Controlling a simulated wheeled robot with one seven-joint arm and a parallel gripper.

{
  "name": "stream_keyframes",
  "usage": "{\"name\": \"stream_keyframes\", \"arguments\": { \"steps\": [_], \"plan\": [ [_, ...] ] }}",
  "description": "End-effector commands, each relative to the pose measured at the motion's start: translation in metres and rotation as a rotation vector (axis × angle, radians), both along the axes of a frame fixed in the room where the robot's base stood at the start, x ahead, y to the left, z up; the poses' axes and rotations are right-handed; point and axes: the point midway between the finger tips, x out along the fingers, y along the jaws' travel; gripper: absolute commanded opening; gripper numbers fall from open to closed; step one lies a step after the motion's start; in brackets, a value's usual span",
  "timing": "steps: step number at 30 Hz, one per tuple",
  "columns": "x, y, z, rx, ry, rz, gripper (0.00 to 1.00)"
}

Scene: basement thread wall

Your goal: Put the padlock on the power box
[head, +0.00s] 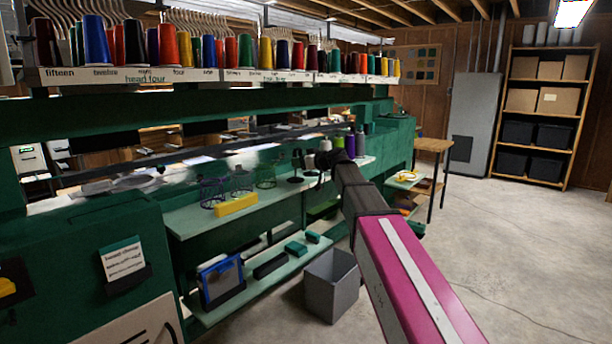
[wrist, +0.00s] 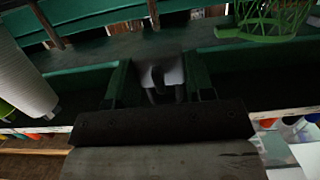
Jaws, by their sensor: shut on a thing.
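My gripper (head: 328,158) is at the end of my arm, over the upper green shelf in the head view; its fingers are too small and dark there to read. In the wrist view my gripper (wrist: 160,92) reaches up from the bottom edge. A small pale grey thing with a dark loop, seemingly the padlock (wrist: 163,74), shows between the fingers, which are closed on it. Its lower part is in shadow. I do not make out the padlock in the head view. I cannot tell for sure which thing is the power box; a tall grey cabinet (head: 473,122) stands by the back wall.
The green machine frame (head: 240,122) carries a row of thread cones (head: 166,44). Wire holders and a yellow block (head: 236,204) sit on the upper shelf (head: 190,222). A grey bin (head: 332,284) stands below. A wooden table (head: 434,145) is beyond. The floor at right is clear.

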Motion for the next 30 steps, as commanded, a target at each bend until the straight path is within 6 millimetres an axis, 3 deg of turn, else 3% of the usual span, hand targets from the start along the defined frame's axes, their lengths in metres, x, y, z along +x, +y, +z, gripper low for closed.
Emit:
{"name": "stream_keyframes", "arguments": {
  "steps": [6,11,18,30],
  "plan": [
    [0.008,-0.018,-0.011,0.001,0.001,0.000,0.20],
    [0.008,-0.019,-0.021,0.001,0.001,0.000,0.20],
    [0.007,-0.018,-0.050,0.001,0.002,0.000,0.20],
    [0.008,-0.018,-0.055,0.001,0.000,0.000,0.20]
  ]
}}
